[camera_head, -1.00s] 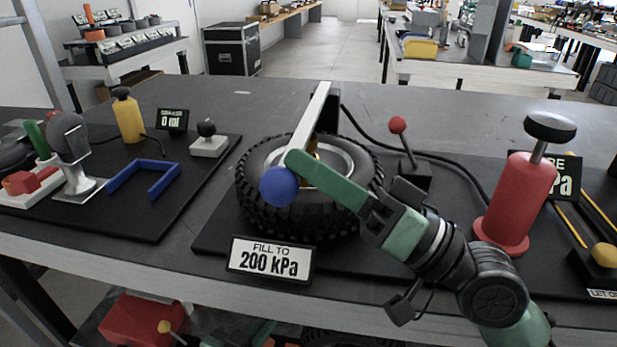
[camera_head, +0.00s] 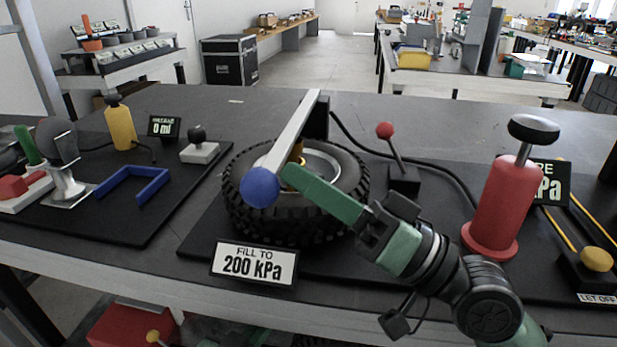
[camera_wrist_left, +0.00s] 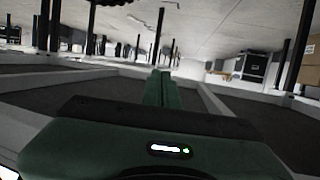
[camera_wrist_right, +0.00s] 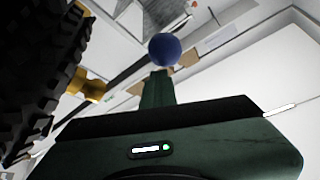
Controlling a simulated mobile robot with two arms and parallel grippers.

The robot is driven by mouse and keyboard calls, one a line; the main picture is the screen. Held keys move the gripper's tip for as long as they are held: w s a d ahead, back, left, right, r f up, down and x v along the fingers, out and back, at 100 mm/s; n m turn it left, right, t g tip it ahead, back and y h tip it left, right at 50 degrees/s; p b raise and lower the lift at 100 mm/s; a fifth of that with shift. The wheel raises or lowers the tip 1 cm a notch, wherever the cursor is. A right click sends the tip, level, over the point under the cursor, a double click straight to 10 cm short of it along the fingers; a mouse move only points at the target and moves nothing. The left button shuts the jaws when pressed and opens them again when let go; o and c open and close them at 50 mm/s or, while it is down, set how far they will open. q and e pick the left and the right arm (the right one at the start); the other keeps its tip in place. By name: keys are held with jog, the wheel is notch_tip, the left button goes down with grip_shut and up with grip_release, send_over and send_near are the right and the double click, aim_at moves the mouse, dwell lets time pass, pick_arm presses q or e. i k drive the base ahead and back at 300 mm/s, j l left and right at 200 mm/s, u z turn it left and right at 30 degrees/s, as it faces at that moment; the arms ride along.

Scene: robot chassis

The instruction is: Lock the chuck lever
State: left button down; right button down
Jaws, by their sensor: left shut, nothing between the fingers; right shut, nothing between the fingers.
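The chuck lever (camera_head: 291,137) is a long pale metal bar reaching over the tire toward me, with a blue ball (camera_head: 261,187) on its near end. The black tire (camera_head: 284,220) lies flat on its mat, with a brass part (camera_head: 297,152) at its hub, partly hidden by the lever. My right gripper (camera_head: 290,174) is shut and empty, its green fingertips just right of the ball. In the right wrist view the ball (camera_wrist_right: 165,50) sits just beyond the fingertips (camera_wrist_right: 157,78); I cannot tell whether they touch. My left gripper (camera_wrist_left: 160,80) is shut and empty, away from the lever.
A "FILL TO 200 kPa" sign (camera_head: 254,263) stands before the tire. A red-knobbed lever (camera_head: 392,148) and a red pump cylinder (camera_head: 498,210) stand to the right.

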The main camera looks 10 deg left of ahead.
aim_at(384, 130)
jog(key=l, duration=0.45)
jog(key=k+l, duration=0.15)
jog(key=l, duration=0.25)
jog(key=k, duration=0.5)
